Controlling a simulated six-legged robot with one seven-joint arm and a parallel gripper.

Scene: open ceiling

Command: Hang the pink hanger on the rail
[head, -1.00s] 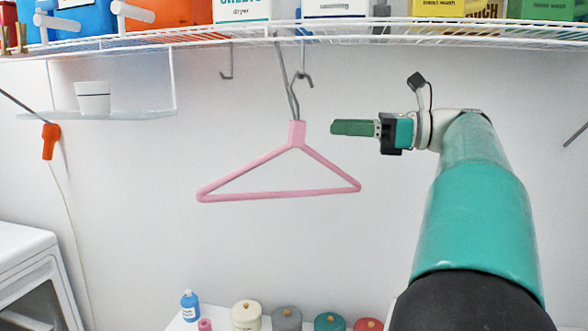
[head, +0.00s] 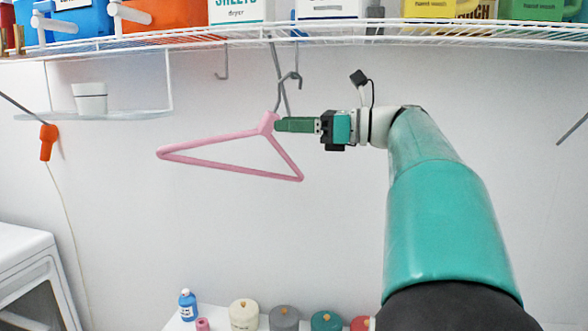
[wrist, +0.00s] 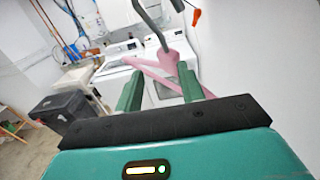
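The pink hanger (head: 228,172) is in mid-air below the wire shelf in the head view, swung to the left and tilted, with its grey hook pointing up. The hook's top is near a thin grey rod (head: 276,62); I cannot tell whether it is around or in front of it. My gripper (head: 278,125) is at the right side of the hanger's neck, seeming to touch it. In the wrist view the green fingers (wrist: 160,88) are apart, with the hanger's neck (wrist: 165,60) just beyond and between their tips. They are not closed on it.
The white wire shelf (head: 350,35) above carries boxes and bottles. Grey hooks (head: 222,68) hang under it. A small rack with a white cup (head: 90,98) is at left. Several lidded jars (head: 244,314) stand below.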

